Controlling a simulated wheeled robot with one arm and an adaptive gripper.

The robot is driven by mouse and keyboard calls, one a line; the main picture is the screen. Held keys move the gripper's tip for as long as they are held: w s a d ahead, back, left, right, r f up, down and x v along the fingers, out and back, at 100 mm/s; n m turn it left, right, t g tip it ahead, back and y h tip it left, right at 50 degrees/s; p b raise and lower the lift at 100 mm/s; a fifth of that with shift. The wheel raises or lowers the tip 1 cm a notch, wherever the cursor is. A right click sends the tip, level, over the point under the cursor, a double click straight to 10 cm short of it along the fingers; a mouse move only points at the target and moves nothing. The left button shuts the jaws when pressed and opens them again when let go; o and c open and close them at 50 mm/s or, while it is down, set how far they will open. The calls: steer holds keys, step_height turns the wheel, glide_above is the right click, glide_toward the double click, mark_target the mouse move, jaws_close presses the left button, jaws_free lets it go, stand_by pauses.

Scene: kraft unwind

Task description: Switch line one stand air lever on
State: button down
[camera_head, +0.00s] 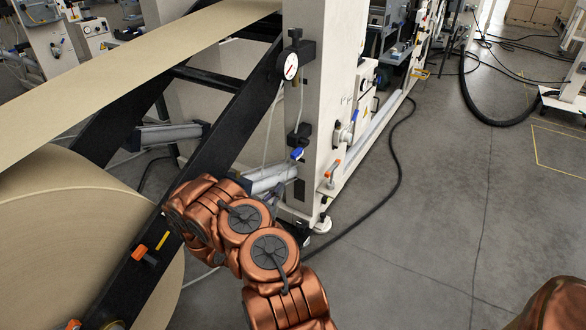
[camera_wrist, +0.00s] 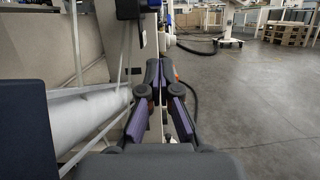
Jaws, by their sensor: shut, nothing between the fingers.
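A small blue-handled lever (camera_head: 297,153) sits under a black valve body (camera_head: 299,136) on the cream stand post (camera_head: 325,90), below a round gauge (camera_head: 290,67). An orange-handled lever (camera_head: 333,168) is lower on the post's right face. I cannot tell from the pictures which lever is the stand air lever. My gripper (camera_wrist: 160,66) is shut and empty, pointing at the post in the wrist view. A bit of orange (camera_wrist: 177,73) shows just behind its right finger; contact cannot be told. In the head view my arm hides the gripper.
A large kraft roll (camera_head: 75,235) and a black sloping arm (camera_head: 215,140) are on the left. A grey cylinder (camera_wrist: 85,112) lies close on the left in the wrist view. A black hose (camera_head: 385,185) runs along the floor; open floor (camera_head: 440,230) is to the right.

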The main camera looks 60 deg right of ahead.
steer(key=shift+w+f+n+t, duration=0.2)
steer(key=shift+f+n+t, duration=0.1)
steer(key=shift+f, duration=0.45)
steer(key=b, duration=0.1)
glide_toward(299, 148)
steer(key=d+f, duration=0.4)
steer(key=d, duration=0.2)
steer(key=shift+w+a+r+b, duration=0.1)
steer(key=shift+r+b, duration=0.05)
steer(key=shift+r, duration=0.5)
steer(key=shift+w+a+r+b, duration=0.1)
steer(key=shift+a+r+b, duration=0.05)
steer(key=shift+r, duration=0.5)
